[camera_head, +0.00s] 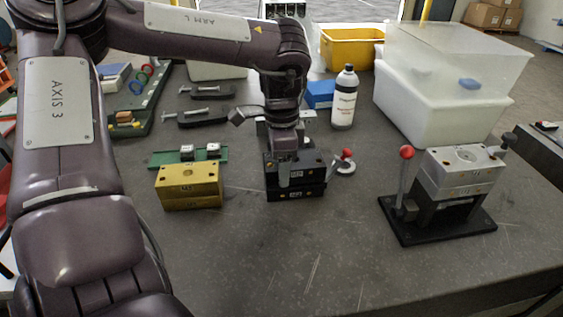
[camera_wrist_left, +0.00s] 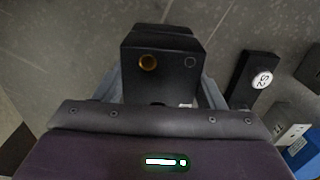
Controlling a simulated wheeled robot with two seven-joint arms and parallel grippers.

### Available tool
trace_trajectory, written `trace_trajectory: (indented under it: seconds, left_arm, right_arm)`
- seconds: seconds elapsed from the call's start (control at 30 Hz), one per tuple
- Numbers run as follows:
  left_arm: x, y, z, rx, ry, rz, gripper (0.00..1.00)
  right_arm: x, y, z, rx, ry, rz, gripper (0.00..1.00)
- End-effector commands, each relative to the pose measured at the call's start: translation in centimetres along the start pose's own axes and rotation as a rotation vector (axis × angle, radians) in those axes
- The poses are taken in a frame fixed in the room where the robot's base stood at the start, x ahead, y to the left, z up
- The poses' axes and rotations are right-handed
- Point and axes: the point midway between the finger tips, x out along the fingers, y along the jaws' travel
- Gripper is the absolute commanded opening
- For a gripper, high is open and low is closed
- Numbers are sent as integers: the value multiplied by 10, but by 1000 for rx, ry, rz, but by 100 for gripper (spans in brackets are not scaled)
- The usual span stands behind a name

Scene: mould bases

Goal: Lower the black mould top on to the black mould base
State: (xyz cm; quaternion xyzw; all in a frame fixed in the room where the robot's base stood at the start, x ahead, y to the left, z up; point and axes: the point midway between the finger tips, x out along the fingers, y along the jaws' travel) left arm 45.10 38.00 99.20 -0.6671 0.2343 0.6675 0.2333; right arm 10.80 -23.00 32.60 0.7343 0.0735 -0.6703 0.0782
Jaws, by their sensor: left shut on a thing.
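My left gripper (camera_head: 291,170) reaches down at the middle of the table and is shut on the black mould top (camera_head: 312,168). In the left wrist view the mould top (camera_wrist_left: 165,75), with a brass-coloured hole, sits between the two grey fingers of the gripper (camera_wrist_left: 160,92). The black mould base (camera_head: 297,194) is directly below the top in the head view, on the table. The two look lined up and very close; I cannot tell whether they touch. My right gripper is not in view.
A brass-coloured mould block (camera_head: 190,187) stands close on the left, before a green tray (camera_head: 165,158). A red-knobbed part (camera_head: 345,164) lies just right of the black mould. A grey mould on a black stand (camera_head: 460,172) is farther right. The front table is clear.

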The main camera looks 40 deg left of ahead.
Motion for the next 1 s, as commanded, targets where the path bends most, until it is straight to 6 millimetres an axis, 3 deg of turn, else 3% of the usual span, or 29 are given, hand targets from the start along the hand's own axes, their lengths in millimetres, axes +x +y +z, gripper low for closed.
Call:
trace_trajectory:
  seconds: [0.37, 0.4, 0.57, 0.83, 1.0]
  left_arm:
    - [0, 0, -1, 1, 3, -2, 13]
    - [0, 0, -1, 1, 3, -2, 68]
    - [1, 0, -1, 0, 2, -1, 88]
    - [2, 0, 1, 0, -2, 1, 89]
    - [-14, -1, 0, 0, 1, -3, 89]
  right_arm:
    - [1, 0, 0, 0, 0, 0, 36]
    - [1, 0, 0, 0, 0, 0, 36]
    - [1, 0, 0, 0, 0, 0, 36]
    - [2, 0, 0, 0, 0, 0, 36]
    - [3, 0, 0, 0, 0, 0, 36]
